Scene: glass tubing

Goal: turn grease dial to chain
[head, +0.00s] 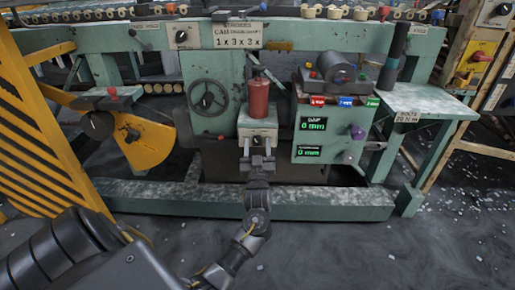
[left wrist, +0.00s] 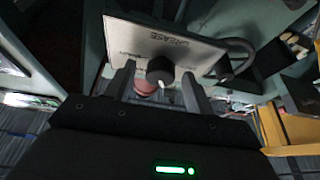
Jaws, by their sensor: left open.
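The grease dial is a small black knob with a pale pointer mark (left wrist: 159,70), on a white plate lettered GREASE (left wrist: 178,41) in the left wrist view. The knob sits between the two fingers of my left gripper (left wrist: 158,82), which is open with a finger to either side; I cannot tell whether they touch it. In the head view my left gripper (head: 258,147) is in front of the small box (head: 258,124) under the red canister (head: 258,97), and it largely hides the dial. Other lettering on the plate is too blurred to read. My right gripper is not in view.
A handwheel (head: 208,97) is left of the box. A yellow striped guard (head: 35,125) stands at far left. The floor in front is largely clear.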

